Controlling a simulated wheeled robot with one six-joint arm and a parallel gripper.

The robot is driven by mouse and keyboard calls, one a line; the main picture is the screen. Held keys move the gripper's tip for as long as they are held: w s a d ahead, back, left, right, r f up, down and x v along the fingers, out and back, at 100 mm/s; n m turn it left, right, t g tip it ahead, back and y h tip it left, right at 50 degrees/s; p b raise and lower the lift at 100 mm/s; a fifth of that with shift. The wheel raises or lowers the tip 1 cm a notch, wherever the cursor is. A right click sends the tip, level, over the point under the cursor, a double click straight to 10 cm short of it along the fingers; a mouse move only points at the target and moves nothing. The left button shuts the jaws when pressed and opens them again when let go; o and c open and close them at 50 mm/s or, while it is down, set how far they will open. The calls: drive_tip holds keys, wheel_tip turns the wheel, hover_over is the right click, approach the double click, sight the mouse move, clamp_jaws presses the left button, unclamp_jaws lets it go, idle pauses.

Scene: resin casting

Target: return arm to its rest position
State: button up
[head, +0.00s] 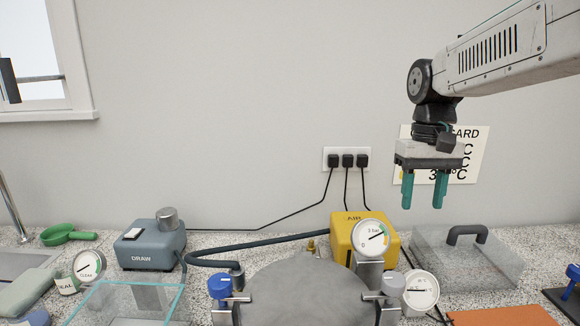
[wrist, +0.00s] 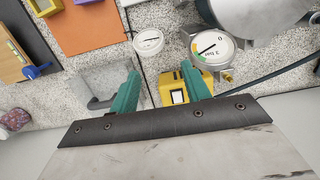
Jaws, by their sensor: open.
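My gripper (head: 424,189) has two teal fingers that point down, held apart with nothing between them. It hangs in the air at the upper right of the head view, in front of the wall card and above the counter. In the wrist view my gripper (wrist: 163,92) shows its fingers apart over the counter. The yellow AIR unit (wrist: 172,95) and the clear lidded box (wrist: 105,78) lie below and beyond the fingers.
A round grey-lidded vessel (head: 305,292) with clamps and gauges stands front centre. The yellow AIR unit (head: 349,222), clear box with dark handle (head: 465,270), blue-grey DRAW unit (head: 150,247) and glass tank (head: 100,300) stand around it. Air around my gripper is clear.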

drive_tip(key=s+f+t, duration=0.1)
drive_tip(key=s+f, duration=0.2)
drive_tip(key=s, duration=0.9)
drive_tip(key=s+d+f+t, duration=0.1)
drive_tip(key=s+f, duration=0.3)
drive_tip(key=s, duration=0.8)
drive_tip(key=shift+t, duration=0.3)
drive_tip(key=shift+s, duration=0.1)
